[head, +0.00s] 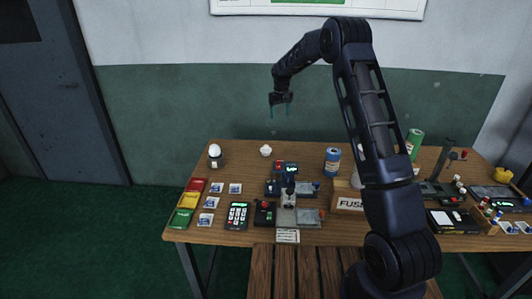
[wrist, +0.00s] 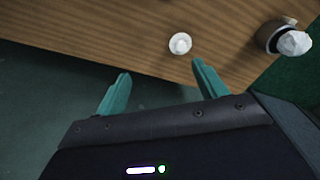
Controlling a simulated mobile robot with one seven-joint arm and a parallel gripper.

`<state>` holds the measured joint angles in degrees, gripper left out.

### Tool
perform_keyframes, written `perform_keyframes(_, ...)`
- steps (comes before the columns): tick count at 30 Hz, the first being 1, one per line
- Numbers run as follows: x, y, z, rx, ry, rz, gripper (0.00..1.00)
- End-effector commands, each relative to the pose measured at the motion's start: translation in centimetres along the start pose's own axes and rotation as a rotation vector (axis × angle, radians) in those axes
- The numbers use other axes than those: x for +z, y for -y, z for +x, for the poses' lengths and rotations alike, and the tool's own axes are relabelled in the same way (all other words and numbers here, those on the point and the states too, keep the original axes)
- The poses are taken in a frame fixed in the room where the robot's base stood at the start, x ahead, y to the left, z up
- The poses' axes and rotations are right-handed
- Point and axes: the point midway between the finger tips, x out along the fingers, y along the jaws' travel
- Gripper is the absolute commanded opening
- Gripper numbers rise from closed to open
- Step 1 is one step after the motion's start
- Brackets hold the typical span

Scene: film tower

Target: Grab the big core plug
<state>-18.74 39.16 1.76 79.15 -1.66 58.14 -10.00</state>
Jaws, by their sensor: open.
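A small white round piece with a raised middle, which looks like a core plug (head: 266,150), sits on the wooden table near its back edge. It also shows in the wrist view (wrist: 180,43), just beyond my fingertips. I cannot tell its size against other plugs. My gripper (head: 279,110) hangs above and behind the table's back edge, higher than the plug and apart from it. Its two teal fingers (wrist: 160,70) are spread, with nothing between them.
A dark holder with a white top (head: 214,153) stands left of the plug. A blue can (head: 332,160) stands to the right. Devices, coloured trays and a FUSE box (head: 349,205) fill the table's front. The wall is behind. The tabletop around the plug is clear.

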Motion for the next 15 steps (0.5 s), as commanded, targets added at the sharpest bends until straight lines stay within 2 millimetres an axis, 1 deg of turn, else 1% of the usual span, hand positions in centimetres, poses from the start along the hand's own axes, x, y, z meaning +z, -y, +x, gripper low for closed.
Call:
perform_keyframes(1, -1.1, 0.6, 2.0, -0.003, 0.01, -0.012, 0.71)
perform_keyframes(3, -2.3, 1.3, 4.2, -0.007, 0.02, -0.028, 0.71)
perform_keyframes(6, -3.9, 2.3, 7.5, -0.011, 0.034, -0.051, 0.71)
perform_keyframes(9, -5.1, 3.2, 10.2, -0.014, 0.044, -0.069, 0.71)
perform_keyframes(12, -5.9, 3.9, 12.3, -0.017, 0.053, -0.082, 0.71)
perform_keyframes(15, -6.4, 4.4, 13.5, -0.019, 0.057, -0.091, 0.71)
